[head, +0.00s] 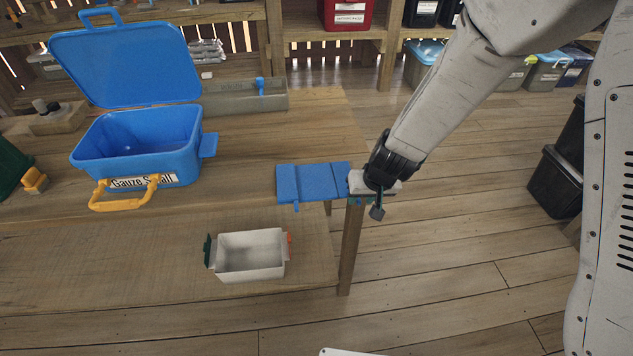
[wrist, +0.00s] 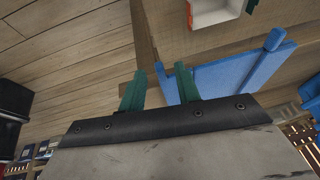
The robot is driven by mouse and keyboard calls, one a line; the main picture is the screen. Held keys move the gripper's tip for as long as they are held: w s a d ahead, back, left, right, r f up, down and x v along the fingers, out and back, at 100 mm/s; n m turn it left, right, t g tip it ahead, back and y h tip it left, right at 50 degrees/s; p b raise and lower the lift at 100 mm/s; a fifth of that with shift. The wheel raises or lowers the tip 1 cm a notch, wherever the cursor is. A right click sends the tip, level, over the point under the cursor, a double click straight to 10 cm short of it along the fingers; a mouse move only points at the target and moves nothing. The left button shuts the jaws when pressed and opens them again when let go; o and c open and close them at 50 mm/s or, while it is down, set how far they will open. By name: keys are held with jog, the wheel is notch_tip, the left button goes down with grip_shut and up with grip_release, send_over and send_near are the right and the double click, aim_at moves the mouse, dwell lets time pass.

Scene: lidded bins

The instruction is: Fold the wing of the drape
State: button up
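The drape (head: 312,183) is a flat blue panel with seam lines across it and a small tab at its lower left. It lies at the front right corner of the wooden table in the head view. It also shows in the wrist view (wrist: 235,72), with a round blue knob or peg at its far end. My gripper (wrist: 160,72) is at the drape's right end. Its two green fingers are apart. The right finger overlaps the drape's near edge, and the left finger is over bare floor. I cannot tell whether the fingers touch the drape.
An open blue bin (head: 138,148) labelled Gauze Small, with a yellow handle, stands on the table (head: 240,150). A white bin (head: 251,255) sits on the lower shelf. A grey tray (head: 240,98) lies behind. Dark bins (head: 556,180) stand at right. The floor between is clear.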

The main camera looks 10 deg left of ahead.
jog(key=shift+s+d+r, duration=0.2)
jog(key=shift+s+r, duration=0.1)
jog(key=shift+s, duration=0.35)
jog(key=shift+s+d+r, duration=0.25)
jog(key=shift+s, duration=0.35)
jog(key=shift+s+d+r, duration=0.2)
jog(key=shift+s+r, duration=0.1)
jog(key=shift+s, duration=0.35)
jog(key=shift+r, duration=1.95)
jog(key=shift+c, duration=0.2)
jog(key=shift+w+a+f, duration=0.25)
jog(key=shift+w+f, duration=0.5)
jog(key=shift+f, duration=0.25)
jog(key=shift+w+a+f, duration=0.25)
jog(key=shift+w+f, duration=0.5)
jog(key=shift+f, duration=0.25)
jog(key=shift+w+a+f, duration=0.25)
jog(key=shift+w+f, duration=0.5)
jog(key=shift+f, duration=0.25)
